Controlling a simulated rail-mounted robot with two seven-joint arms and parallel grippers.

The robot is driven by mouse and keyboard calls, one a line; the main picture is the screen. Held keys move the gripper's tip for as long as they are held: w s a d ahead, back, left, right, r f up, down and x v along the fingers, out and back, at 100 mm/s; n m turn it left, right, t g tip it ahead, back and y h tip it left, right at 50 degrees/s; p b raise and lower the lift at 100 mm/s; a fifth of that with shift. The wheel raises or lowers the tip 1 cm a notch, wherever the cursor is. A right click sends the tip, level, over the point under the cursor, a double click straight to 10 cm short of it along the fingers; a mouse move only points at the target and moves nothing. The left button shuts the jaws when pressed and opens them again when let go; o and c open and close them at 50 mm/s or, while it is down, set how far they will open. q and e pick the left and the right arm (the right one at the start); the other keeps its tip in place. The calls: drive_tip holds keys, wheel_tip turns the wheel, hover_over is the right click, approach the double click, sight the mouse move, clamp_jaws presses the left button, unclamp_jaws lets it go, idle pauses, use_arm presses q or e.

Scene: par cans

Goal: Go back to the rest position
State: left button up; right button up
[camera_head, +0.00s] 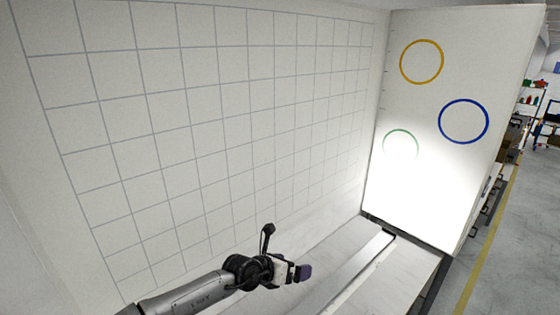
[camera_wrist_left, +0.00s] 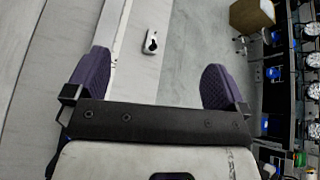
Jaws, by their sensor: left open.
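My left arm (camera_head: 190,296) comes in from the bottom left of the head view. My left gripper (camera_head: 296,272) is out over the pale bench beside the gridded wall. In the left wrist view the two purple fingers (camera_wrist_left: 155,82) stand wide apart with nothing between them that they touch. The left gripper is open and empty. My right gripper shows in neither view.
A white wall with a grid (camera_head: 210,110) is at the left. A white panel (camera_head: 425,205) with yellow, blue and green rings stands at the right. A metal rail (camera_head: 350,270) runs along the bench. In the wrist view, a small pale object (camera_wrist_left: 151,42) lies beyond the fingers, and equipment (camera_wrist_left: 300,75) lines the right.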

use_arm(q)
drive_tip(key=s+d+r+n+t+h, duration=0.1)
drive_tip(key=d+r+n+t+h, duration=0.3)
drive_tip(key=r, duration=0.7)
drive_tip(key=s+r+n+t+y, duration=0.2)
drive_tip(key=s+r+n+t, duration=0.2)
drive_tip(key=r+n+t, duration=0.85)
drive_tip(key=s+a+r+n+g+y+p, duration=0.15)
drive_tip(key=s+a+r+n+y, duration=0.3)
drive_tip(key=n+y, duration=0.5)
drive_tip(key=s+a+f+n+g+y+p, duration=0.1)
drive_tip(key=s+a+f+n+g+p, duration=0.4)
drive_tip(key=s+a+f+n+g, duration=1.1)
drive_tip(key=s+a+f+g+p, duration=0.1)
drive_tip(key=s+a+f, duration=0.3)
drive_tip(key=s+f, duration=0.6)
drive_tip(key=s+a+f+m+g+y+p, duration=0.1)
drive_tip(key=s+a+f, duration=0.3)
drive_tip(key=s+f, duration=0.6)
drive_tip(key=s+p, duration=0.1)
drive_tip(key=s, duration=0.4)
drive_tip(key=shift+f+g+p, duration=0.15)
drive_tip(key=shift+g+p, duration=0.15)
drive_tip(key=shift+s+a, duration=0.1)
